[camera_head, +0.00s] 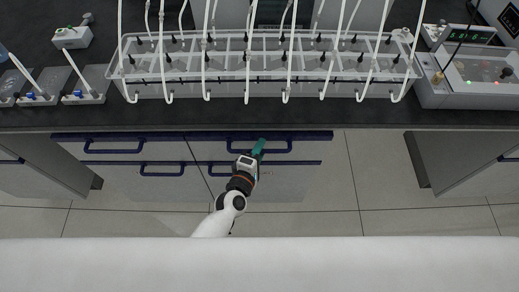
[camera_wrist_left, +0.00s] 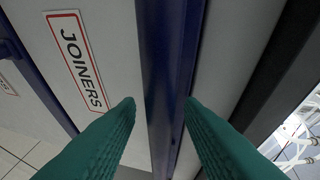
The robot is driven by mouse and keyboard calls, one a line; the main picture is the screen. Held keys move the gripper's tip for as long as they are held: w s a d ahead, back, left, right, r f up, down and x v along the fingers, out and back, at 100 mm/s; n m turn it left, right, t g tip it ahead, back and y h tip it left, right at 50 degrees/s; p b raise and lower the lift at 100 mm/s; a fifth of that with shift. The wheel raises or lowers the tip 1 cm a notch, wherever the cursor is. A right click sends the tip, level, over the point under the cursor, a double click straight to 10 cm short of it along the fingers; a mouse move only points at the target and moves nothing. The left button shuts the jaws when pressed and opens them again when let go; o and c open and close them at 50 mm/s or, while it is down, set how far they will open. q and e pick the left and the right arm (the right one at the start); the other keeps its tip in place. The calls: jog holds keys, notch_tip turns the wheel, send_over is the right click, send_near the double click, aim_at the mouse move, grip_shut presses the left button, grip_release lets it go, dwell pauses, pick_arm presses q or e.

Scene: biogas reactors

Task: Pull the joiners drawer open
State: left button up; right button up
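The joiners drawer shows in the left wrist view by its pale front with a red-framed JOINERS label (camera_wrist_left: 76,60). In the head view I take it to be the upper right drawer (camera_head: 215,148), under the bench, and it looks shut. Its dark blue handle (camera_head: 279,150) is partly hidden by my left gripper (camera_head: 260,146). In the left wrist view, the green fingers of my left gripper (camera_wrist_left: 160,104) are apart, one on each side of a dark blue bar (camera_wrist_left: 163,60), likely the handle. I cannot tell whether they touch it. My right gripper is out of view.
The dark bench top (camera_head: 60,118) overhangs the drawers and carries a white rack (camera_head: 190,89) with tubes and instruments. Another drawer with a blue handle (camera_head: 162,174) is below left. The tiled floor (camera_head: 330,205) in front is clear.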

pick_arm(q)
grip_shut()
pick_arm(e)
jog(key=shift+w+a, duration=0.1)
pick_arm(q)
jog(key=shift+s, duration=0.1)
